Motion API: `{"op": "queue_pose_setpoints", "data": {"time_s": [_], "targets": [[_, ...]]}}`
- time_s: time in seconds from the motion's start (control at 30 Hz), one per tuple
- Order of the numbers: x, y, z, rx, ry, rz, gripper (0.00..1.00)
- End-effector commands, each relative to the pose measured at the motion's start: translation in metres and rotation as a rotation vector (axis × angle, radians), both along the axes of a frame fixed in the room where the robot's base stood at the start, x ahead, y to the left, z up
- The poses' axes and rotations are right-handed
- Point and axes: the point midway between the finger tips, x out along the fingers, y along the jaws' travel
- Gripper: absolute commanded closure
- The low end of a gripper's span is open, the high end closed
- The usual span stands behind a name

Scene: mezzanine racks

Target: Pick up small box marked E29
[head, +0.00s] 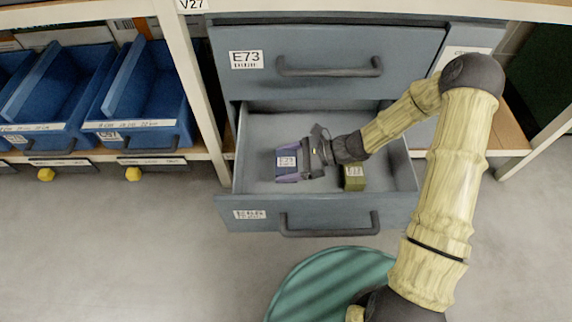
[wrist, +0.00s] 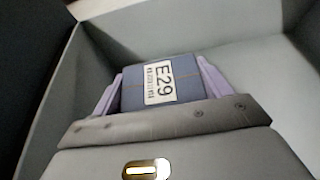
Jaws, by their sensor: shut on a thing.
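The small blue box marked E29 (head: 286,162) is inside the open lower drawer (head: 258,216), toward its left side. In the wrist view the box (wrist: 185,70) shows its white E29 label facing the camera. My gripper (head: 287,163) reaches into the drawer from the right, and its purple fingers lie on both sides of the box. In the wrist view my gripper (wrist: 160,85) is shut on the box. I cannot tell whether the box touches the drawer floor.
A small olive-green box (head: 354,178) with a label lies in the same drawer, right of my gripper. The upper drawer E73 (head: 330,92) is closed above. Blue bins (head: 150,95) stand on the left shelf. A round green striped thing (head: 325,280) is in front on the floor.

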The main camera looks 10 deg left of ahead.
Motion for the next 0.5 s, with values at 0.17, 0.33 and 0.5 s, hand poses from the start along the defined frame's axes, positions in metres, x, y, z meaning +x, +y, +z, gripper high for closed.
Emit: {"op": "queue_pose_setpoints", "data": {"time_s": [0.17,0.33,0.5], "targets": [[0.000,0.000,0.035,0.001,-0.002,0.000,0.47],[0.000,0.000,0.044,0.000,0.000,-0.001,0.47],[0.000,0.000,0.043,0.001,0.000,0.000,0.47]]}}
